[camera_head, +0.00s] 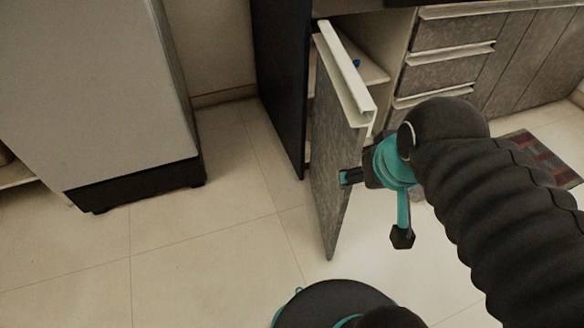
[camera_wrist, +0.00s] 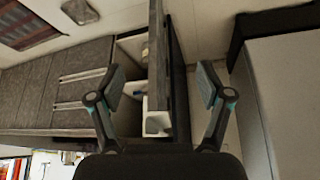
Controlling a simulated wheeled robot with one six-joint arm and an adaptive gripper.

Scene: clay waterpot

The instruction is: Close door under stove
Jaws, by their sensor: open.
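The cabinet door (camera_head: 336,150) is grey with a white strip along its top edge. It stands wide open, jutting out into the room from the low cabinet. My gripper (camera_head: 373,207) is open and empty at the door's near edge. One finger overlaps the door face in the head view; the other hangs lower, to the right. In the wrist view the door (camera_wrist: 158,60) shows edge-on between the two spread fingers of my gripper (camera_wrist: 162,80). Contact with the door cannot be told. My arm hides part of the cabinet. The stove itself is not clearly visible.
Grey drawers (camera_head: 447,69) with pale handles stand right of the opening. A small blue thing (camera_head: 357,63) is inside the cabinet. A dark panel (camera_head: 281,85) stands left of the door. A fridge-like white block (camera_head: 95,80) is farther left, with clear tiled floor between. A patterned rug (camera_head: 540,158) lies right.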

